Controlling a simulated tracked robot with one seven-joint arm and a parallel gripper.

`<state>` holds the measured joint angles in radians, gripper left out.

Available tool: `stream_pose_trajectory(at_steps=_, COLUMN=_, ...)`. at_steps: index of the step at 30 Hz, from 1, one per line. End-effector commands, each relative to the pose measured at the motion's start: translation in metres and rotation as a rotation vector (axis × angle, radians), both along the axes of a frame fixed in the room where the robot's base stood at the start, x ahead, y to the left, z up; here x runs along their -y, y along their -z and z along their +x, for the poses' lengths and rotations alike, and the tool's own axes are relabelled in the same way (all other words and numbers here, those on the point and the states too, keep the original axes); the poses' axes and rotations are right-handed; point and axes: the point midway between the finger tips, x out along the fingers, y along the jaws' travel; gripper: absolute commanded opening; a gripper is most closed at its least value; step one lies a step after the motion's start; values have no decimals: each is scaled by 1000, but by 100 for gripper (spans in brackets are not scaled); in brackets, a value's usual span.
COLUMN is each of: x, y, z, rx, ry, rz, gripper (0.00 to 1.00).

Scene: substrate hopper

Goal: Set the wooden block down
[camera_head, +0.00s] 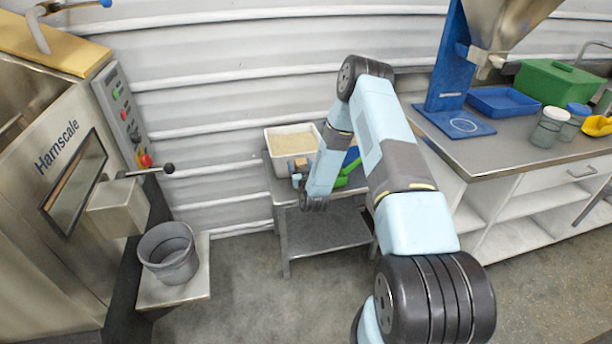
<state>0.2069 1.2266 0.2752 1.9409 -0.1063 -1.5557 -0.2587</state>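My arm reaches over a small grey side table (328,226), and its wrist hangs down at the table's front left. My gripper (298,175) is small in the picture and partly hidden by my own wrist. A small brown piece that looks like the wooden block (299,164) shows right at the gripper, in front of the white tub. I cannot tell whether the fingers are closed on it, or whether it touches the table top.
A white tub of tan grains (292,143) stands at the table's back left. A green tool (347,174) lies on the right, partly behind my arm. A grey bucket (169,254) stands below the steel machine (60,180). A workbench (500,155) holds a blue tray (503,101) and jars.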

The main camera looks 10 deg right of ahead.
Motion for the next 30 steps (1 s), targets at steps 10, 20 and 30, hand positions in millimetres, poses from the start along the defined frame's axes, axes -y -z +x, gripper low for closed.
stream_pose_trajectory(at_steps=10, x=0, y=0, z=0, rx=0, ry=0, rz=0, gripper=40)
stream_pose_trajectory(at_steps=20, x=-1, y=0, z=0, rx=1, ry=-1, rz=0, gripper=12)
stream_pose_trajectory(at_steps=30, x=-1, y=-15, z=1, rx=4, ry=-2, rz=0, gripper=12)
